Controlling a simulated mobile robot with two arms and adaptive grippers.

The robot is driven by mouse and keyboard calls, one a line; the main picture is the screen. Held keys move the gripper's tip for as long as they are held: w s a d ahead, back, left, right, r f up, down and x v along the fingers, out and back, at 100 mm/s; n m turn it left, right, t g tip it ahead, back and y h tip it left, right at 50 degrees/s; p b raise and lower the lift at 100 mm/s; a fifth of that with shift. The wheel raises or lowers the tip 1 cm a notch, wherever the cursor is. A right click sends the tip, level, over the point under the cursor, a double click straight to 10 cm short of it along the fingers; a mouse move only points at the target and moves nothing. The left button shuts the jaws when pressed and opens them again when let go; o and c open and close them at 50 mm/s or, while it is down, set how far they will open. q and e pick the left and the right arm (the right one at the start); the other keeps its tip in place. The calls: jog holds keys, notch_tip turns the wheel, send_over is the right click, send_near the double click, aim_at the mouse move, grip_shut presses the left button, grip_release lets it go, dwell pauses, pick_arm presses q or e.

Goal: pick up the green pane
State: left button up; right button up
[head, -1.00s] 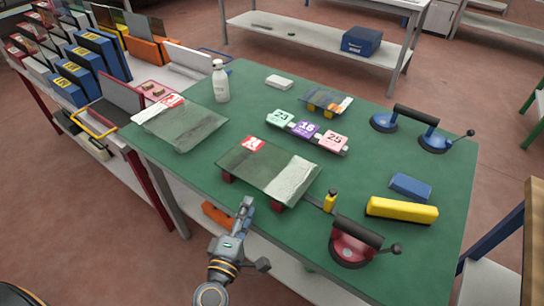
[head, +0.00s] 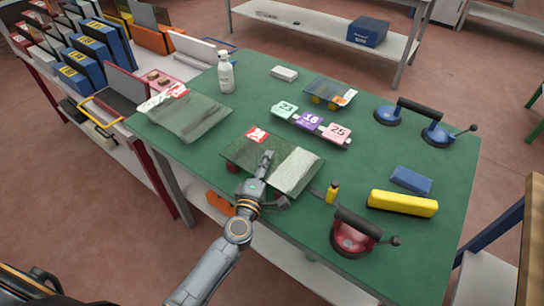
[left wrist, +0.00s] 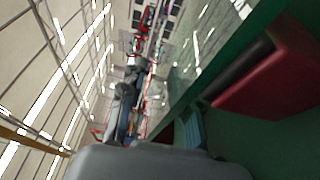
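A greenish glass pane (head: 245,151) with a red label and a pale right part lies raised on red blocks (head: 233,168) at the front of the green table. My left gripper (head: 275,183) is at this pane's front edge, one finger over the top face and the other lower and apart. It looks open; whether it touches the glass I cannot tell. In the left wrist view the pane (left wrist: 210,45) and a red block (left wrist: 275,78) are close by. A second greenish pane (head: 192,119) with a red and white label lies at the table's left. My right gripper is not in view.
Right of the pane are a red suction cup (head: 352,238), a small yellow bottle (head: 332,192) and a yellow bar (head: 402,203). A white bottle (head: 225,75) stands at the back left.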

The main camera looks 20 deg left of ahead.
pick_arm(q)
jog(key=shift+w, duration=0.5)
jog(key=shift+s, duration=0.1)
jog(key=shift+c, duration=0.2)
grip_shut()
jog(key=shift+r, duration=0.1)
jog(key=shift+r, duration=0.1)
